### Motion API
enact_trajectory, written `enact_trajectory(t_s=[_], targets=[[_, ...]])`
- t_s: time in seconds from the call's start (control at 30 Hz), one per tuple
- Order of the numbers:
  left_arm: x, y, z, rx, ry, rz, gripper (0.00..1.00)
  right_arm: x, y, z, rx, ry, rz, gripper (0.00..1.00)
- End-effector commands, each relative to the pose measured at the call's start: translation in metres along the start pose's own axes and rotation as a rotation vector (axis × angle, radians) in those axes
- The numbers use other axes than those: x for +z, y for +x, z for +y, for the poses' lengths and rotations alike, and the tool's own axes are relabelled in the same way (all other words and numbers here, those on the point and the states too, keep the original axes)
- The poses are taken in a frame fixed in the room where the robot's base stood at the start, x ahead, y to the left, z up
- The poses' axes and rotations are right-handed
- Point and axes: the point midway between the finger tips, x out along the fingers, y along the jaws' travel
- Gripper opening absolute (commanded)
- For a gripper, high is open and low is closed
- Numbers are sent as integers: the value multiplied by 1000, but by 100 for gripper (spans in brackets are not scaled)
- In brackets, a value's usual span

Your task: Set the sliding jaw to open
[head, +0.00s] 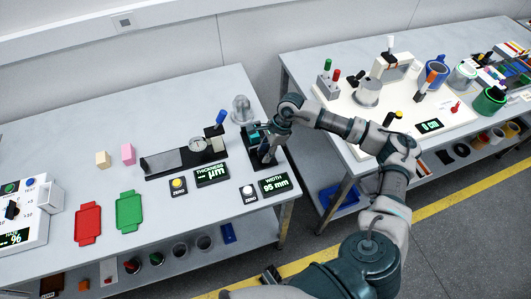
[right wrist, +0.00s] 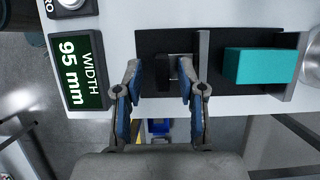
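The width gauge has a black base (head: 254,158) at the right end of the left bench. A small dark handle (right wrist: 174,70) lies left of that plate. My right gripper (right wrist: 158,72) is over the base with its fingers apart, one on each side of the handle. I see no clear grip on it. In the head view my right gripper (head: 266,158) partly hides the gauge. My left gripper is not in view.
The width display (head: 275,185) reads 95 mm. A glass dome (head: 241,110) is behind. A second crowded bench stands to the right, across a gap.

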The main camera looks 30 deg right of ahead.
Motion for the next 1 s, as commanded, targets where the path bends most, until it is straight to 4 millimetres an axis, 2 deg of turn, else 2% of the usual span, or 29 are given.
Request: enact_trajectory(t_s=[0.3, 0.5, 0.67, 1.0], targets=[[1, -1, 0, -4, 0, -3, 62, -7, -70, -2, -3, 3, -5, 40], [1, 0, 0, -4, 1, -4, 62, -9, -100, -2, 0, 2, -6, 40], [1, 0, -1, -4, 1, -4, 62, -9, -109, -1, 1, 2, -4, 40], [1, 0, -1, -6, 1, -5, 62, -8, -109, -1, 1, 1, -3, 40]])
